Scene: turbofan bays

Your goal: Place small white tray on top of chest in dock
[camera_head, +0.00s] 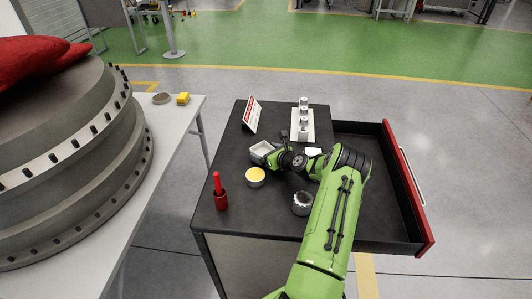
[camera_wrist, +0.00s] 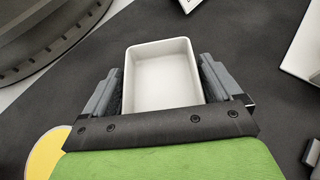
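The small white tray (camera_head: 262,150) is an open rectangular box on the left part of the black top of the tool chest (camera_head: 245,222). In the wrist view the tray (camera_wrist: 162,76) lies between the two fingers of my gripper (camera_wrist: 161,92), one along each long side. The fingers are very close to its walls; I cannot tell whether they press on it. In the head view my gripper (camera_head: 277,157) reaches the tray from the right. The tray looks empty. I cannot make out a marked dock.
On the chest top are a yellow-topped round tin (camera_head: 255,176), a red tool in a holder (camera_head: 220,195), a metal ring (camera_head: 302,203), a white sign (camera_head: 252,115) and a white rack with metal cylinders (camera_head: 303,122). An open drawer (camera_head: 385,195) juts out right. A turbofan part (camera_head: 70,150) stands left.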

